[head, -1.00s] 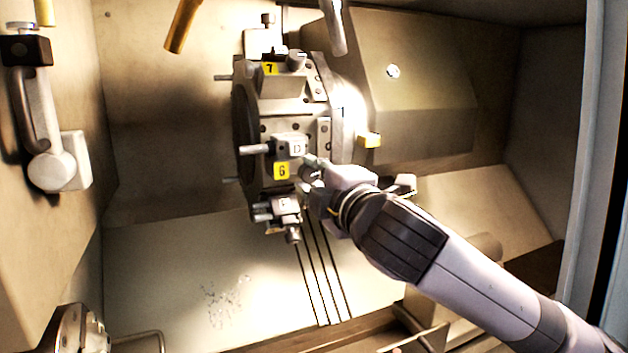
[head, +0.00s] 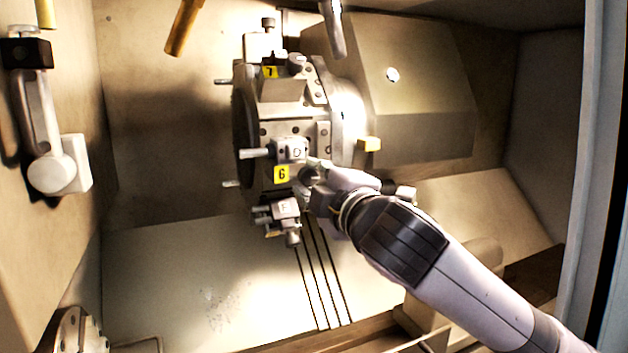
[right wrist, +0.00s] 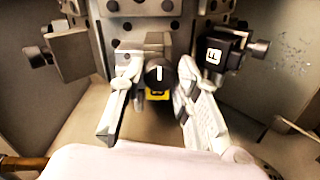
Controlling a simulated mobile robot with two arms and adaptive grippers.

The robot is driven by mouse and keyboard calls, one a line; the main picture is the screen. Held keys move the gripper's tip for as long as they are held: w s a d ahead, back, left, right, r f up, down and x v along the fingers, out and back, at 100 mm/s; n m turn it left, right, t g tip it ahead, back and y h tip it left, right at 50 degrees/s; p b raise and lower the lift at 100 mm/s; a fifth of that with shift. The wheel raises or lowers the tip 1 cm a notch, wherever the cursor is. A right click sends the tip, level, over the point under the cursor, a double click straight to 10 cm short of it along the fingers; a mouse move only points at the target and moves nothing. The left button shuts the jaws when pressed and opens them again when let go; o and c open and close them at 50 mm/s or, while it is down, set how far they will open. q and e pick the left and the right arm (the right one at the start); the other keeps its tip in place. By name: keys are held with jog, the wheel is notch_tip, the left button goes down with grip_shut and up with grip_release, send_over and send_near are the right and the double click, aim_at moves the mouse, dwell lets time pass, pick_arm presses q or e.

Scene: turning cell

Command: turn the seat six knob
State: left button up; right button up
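The seat six knob (right wrist: 158,73) is a round black knob with a white pointer line, which stands upright in the right wrist view. A yellow plate (right wrist: 158,95) shows just below it. In the head view the yellow 6 label (head: 281,174) is on the turret (head: 285,128), and my right gripper (head: 313,176) is at the turret's face just right of that label. In the right wrist view my right gripper (right wrist: 157,78) is open, with one finger on each side of the knob and visible gaps between. My left gripper is not in view.
Tool block D (head: 290,149) is just above the 6 label, and tool block F (head: 284,210) is below it, close to my gripper. The yellow 7 label (head: 270,72) is higher on the turret. A grey housing (head: 415,110) stands right of the turret.

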jog(key=o, duration=0.3)
jog(key=v, duration=1.2)
